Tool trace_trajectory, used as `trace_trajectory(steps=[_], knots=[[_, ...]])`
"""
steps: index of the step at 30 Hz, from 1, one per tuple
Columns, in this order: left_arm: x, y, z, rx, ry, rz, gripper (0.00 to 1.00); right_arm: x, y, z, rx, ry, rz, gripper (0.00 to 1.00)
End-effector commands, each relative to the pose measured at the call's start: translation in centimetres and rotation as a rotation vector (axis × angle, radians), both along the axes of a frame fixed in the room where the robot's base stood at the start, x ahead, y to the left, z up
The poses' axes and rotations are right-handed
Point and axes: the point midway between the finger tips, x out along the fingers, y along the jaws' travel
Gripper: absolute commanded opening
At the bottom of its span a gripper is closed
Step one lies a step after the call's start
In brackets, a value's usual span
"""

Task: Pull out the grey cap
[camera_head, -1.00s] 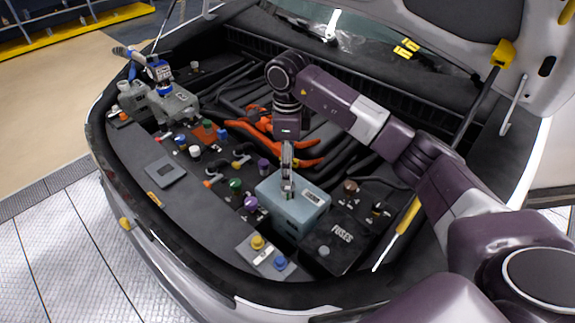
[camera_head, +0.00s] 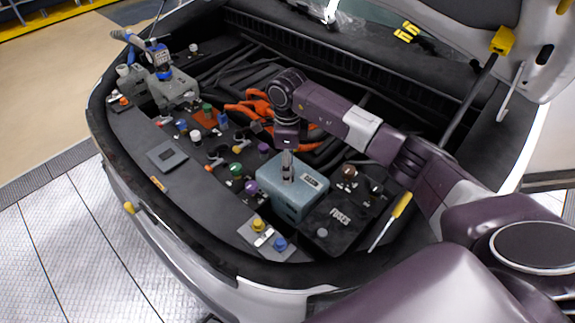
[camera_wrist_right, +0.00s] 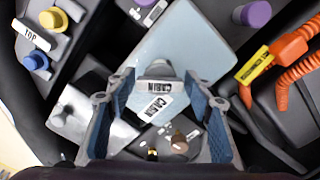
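A grey cap (camera_wrist_right: 158,69) stands on the pale blue-grey tank (camera_wrist_right: 185,45) in the right wrist view. It lies between the two spread fingers of my right gripper (camera_wrist_right: 158,82), near their tips, with gaps visible on both sides. In the head view my right gripper (camera_head: 287,172) points down over the top of the tank (camera_head: 300,200). There the fingers hide the cap. I cannot tell how far down around the cap the fingertips reach. My left gripper is in neither view.
The black fuse box (camera_head: 337,222), with a grey knob (camera_head: 322,232), stands right of the tank. Yellow (camera_head: 258,225) and blue (camera_head: 280,243) caps are in front. Green (camera_head: 236,170) and purple (camera_head: 251,187) caps are left. Orange cables (camera_head: 250,112) run behind.

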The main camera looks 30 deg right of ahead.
Motion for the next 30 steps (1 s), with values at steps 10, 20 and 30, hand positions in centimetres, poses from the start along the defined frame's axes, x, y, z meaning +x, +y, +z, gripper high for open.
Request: trace_trajectory(steps=[10,20,30], knots=[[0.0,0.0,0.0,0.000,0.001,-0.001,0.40,0.0,0.0,0.0,0.000,0.000,0.000,0.30],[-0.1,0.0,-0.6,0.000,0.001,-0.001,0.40,0.1,0.0,0.0,-0.001,-0.003,0.055,0.24],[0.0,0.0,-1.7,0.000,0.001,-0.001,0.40,0.1,-0.1,0.0,-0.002,-0.003,0.181,0.24]])
